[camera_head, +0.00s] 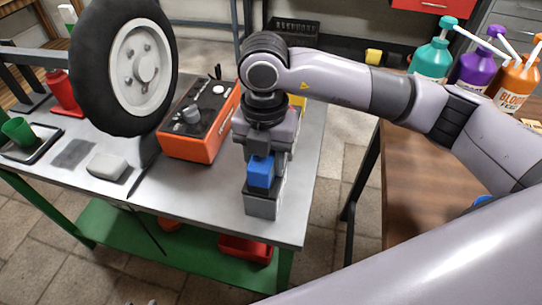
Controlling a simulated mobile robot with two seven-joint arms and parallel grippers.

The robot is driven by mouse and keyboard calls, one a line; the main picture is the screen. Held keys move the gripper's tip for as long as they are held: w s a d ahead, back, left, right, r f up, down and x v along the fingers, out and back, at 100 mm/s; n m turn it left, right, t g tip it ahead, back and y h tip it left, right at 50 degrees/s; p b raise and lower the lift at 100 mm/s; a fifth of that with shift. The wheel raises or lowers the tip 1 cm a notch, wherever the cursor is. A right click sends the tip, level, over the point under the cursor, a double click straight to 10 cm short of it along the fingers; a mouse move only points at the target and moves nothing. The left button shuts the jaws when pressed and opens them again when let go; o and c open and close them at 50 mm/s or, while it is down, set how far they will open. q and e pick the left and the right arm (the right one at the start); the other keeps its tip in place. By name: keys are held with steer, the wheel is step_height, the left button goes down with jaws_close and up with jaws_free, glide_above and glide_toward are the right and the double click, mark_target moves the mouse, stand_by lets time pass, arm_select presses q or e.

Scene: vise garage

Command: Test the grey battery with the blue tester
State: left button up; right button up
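My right gripper (262,160), on the arm that comes in from the right, points down over the front right part of the metal workbench. A blue block, which looks like the blue tester (261,174), sits between its fingers, and the gripper looks shut on it. Directly below is a grey block, which looks like the grey battery (262,207), upright near the bench's front edge. The tester's lower end overlaps the battery in the picture; whether they touch I cannot tell. The gripper hides the far side of both. My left gripper is not in view.
An orange box with knobs (203,120) stands left of the gripper. A wheel (140,65), a red bottle (62,92), a green cup (18,131) and a pale block (107,167) are further left. A wooden table (420,170) with several bottles is at right.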

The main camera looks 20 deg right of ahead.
steer(key=o, duration=1.7)
steer(key=shift+r+p, duration=2.7)
steer(key=shift+r, duration=1.35)
steer(key=shift+f, duration=0.1)
